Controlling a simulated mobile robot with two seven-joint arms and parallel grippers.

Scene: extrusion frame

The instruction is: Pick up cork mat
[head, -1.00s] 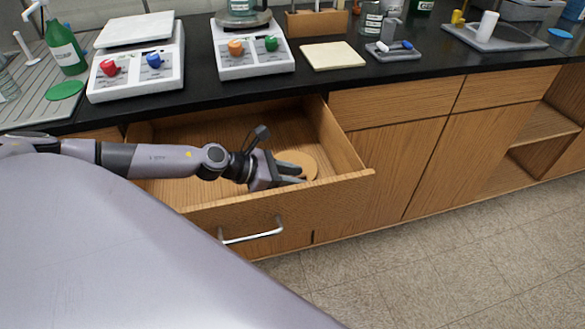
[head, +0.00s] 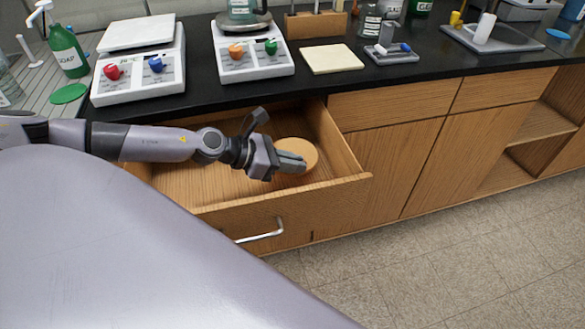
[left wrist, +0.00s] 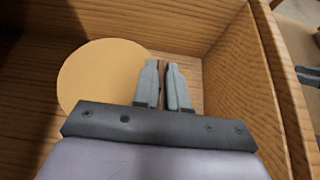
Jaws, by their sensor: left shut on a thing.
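The cork mat (head: 302,150) is a round, flat tan disc inside the open drawer, toward its right end. It also shows in the left wrist view (left wrist: 103,78), to the left of and behind the fingers. My left gripper (head: 298,162) reaches into the drawer from the left, with its fingers over the mat's near part. In the left wrist view, the fingers of my left gripper (left wrist: 167,68) are almost together, at the mat's right part. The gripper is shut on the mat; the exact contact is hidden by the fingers.
The wooden drawer (head: 215,187) is pulled out, and its walls surround the gripper. The floor at right is clear.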

